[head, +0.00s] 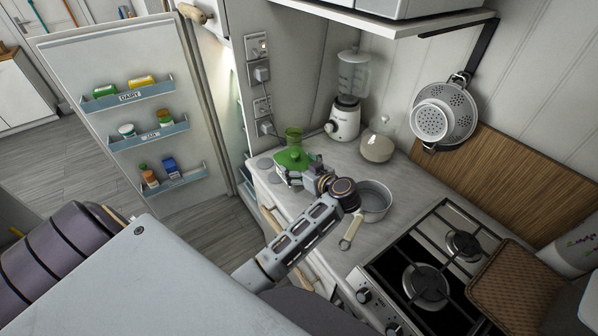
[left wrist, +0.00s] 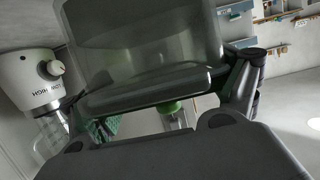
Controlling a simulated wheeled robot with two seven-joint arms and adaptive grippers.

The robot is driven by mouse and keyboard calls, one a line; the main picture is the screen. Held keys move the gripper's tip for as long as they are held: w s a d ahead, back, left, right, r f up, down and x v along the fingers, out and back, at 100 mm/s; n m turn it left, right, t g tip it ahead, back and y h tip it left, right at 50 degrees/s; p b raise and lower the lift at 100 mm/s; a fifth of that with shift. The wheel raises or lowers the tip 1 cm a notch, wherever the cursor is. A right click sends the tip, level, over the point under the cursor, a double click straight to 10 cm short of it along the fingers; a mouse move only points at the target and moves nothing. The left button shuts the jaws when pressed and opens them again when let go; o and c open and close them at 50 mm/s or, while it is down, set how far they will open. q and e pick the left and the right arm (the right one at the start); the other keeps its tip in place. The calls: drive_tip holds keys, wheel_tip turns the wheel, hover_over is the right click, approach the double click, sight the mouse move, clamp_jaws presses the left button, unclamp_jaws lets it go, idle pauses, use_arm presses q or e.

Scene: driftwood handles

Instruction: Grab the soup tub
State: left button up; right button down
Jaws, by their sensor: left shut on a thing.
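The soup tub looks like the low tub with a green lid (head: 293,157) on the counter, beside the fridge. In the left wrist view a large see-through grey tub wall (left wrist: 140,45) fills the space between the fingers. My left gripper (head: 294,178) is at the near side of the tub and shut on it. The fingers also show in the left wrist view (left wrist: 160,85), one on each side of the tub. My gripper and arm hide part of the tub in the head view. I cannot tell whether the tub is clear of the counter. My right gripper is not in view.
A blender (head: 345,120), a glass jar (head: 378,140) and a saucepan (head: 375,199) stand to the right, with the gas hob (head: 425,270) nearer. The fridge door (head: 130,110) is open at left.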

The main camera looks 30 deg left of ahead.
sight(298, 158)
use_arm(q)
drive_tip(key=shift+r, duration=1.6)
drive_tip(key=shift+r, duration=0.1)
